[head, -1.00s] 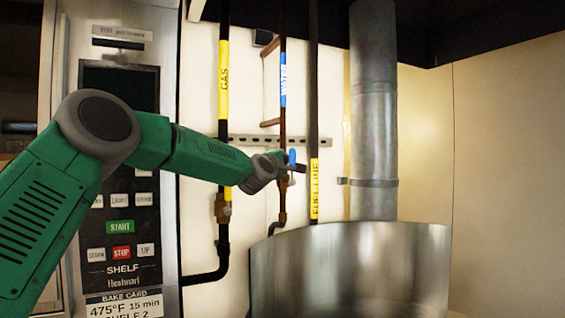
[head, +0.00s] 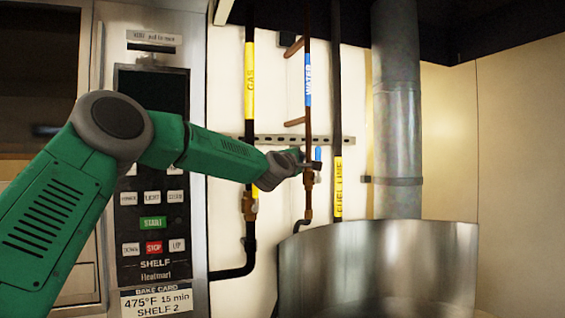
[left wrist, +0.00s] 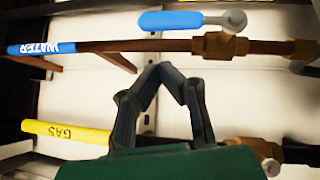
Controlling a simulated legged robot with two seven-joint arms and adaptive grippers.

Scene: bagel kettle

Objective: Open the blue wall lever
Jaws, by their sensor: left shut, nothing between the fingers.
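The blue wall lever (head: 318,154) is on the valve of the copper water pipe (head: 308,130), which has a blue WATER label. In the left wrist view the lever (left wrist: 185,20) lies along the pipe, with its pivot at the right end. My left gripper (head: 314,165) is close to the lever in the head view and covers part of the valve. In the left wrist view its fingers (left wrist: 165,68) meet at the tips, with nothing between them, and a gap shows between tips and lever. My right gripper is not in view.
A gas pipe (head: 250,140) with a yellow label runs left of the water pipe, and a fuel line (head: 338,120) runs right of it. A large metal kettle (head: 380,265) stands below right. An oven control panel (head: 152,215) is at left.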

